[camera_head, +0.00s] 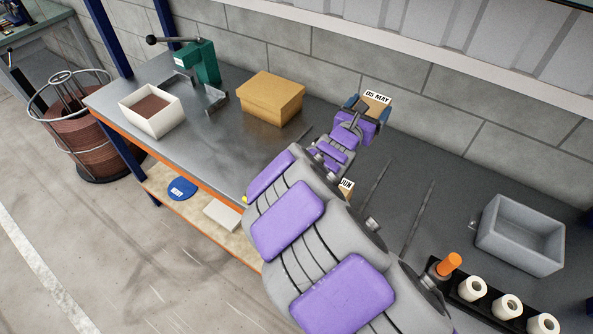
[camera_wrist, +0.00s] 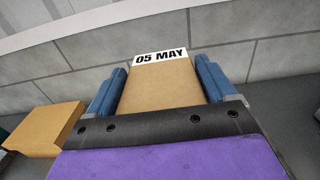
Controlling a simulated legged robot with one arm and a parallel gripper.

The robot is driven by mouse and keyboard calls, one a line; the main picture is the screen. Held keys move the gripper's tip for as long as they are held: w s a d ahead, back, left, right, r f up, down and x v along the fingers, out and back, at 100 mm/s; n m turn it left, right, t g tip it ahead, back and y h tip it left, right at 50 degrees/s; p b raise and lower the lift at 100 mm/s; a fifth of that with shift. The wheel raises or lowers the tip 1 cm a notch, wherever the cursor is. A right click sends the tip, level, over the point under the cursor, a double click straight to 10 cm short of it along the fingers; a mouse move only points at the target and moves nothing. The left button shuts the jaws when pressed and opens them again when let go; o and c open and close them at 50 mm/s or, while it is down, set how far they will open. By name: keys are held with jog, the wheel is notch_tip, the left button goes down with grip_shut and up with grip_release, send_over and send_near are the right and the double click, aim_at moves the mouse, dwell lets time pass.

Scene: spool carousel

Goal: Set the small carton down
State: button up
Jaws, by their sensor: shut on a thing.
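The small carton (camera_wrist: 162,82) is brown cardboard with a white label reading "05 MAY" along its far edge. My gripper (camera_wrist: 163,85) is shut on it, with a blue finger pad on each side of the carton. In the head view the carton (camera_head: 375,102) shows at the far end of my arm, near the back wall and over the rear of the workbench (camera_head: 240,135). I cannot tell whether its underside touches the bench. My arm hides much of the bench in front of it, and only part of another label, "JUN", shows beside the arm.
A larger lidded cardboard box (camera_head: 270,100) stands left of my gripper. A green press (camera_head: 203,65) and a white box with brown contents (camera_head: 151,110) stand farther left. A grey bin (camera_head: 520,236) and several white spools (camera_head: 507,306) are at the right. The block wall is close behind.

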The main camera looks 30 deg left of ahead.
jog(key=s+a+f+b, duration=0.1)
jog(key=s+a+f, duration=0.35)
jog(key=a, duration=0.35)
jog(key=s+a+f+b, duration=0.1)
jog(key=s+a+f, duration=0.3)
jog(key=a+f, duration=0.3)
jog(key=shift+s+a+f+b, duration=0.1)
jog(key=shift+a+f+b, duration=0.25)
jog(key=shift+f, duration=1.1)
jog(key=shift+a+f+b, duration=0.2)
jog(key=shift+f+b, duration=0.25)
jog(key=shift+f, duration=0.95)
jog(key=shift+s+a+f+b, duration=0.1)
jog(key=shift+a+f+b, duration=0.25)
jog(key=shift+f, duration=1.1)
jog(key=shift+a, duration=0.25)
jog(key=o, duration=1.2)
jog(key=shift+f, duration=0.1)
jog(key=shift+o, duration=0.2)
jog(key=shift+d, duration=0.1)
jog(key=shift+d, duration=0.1)
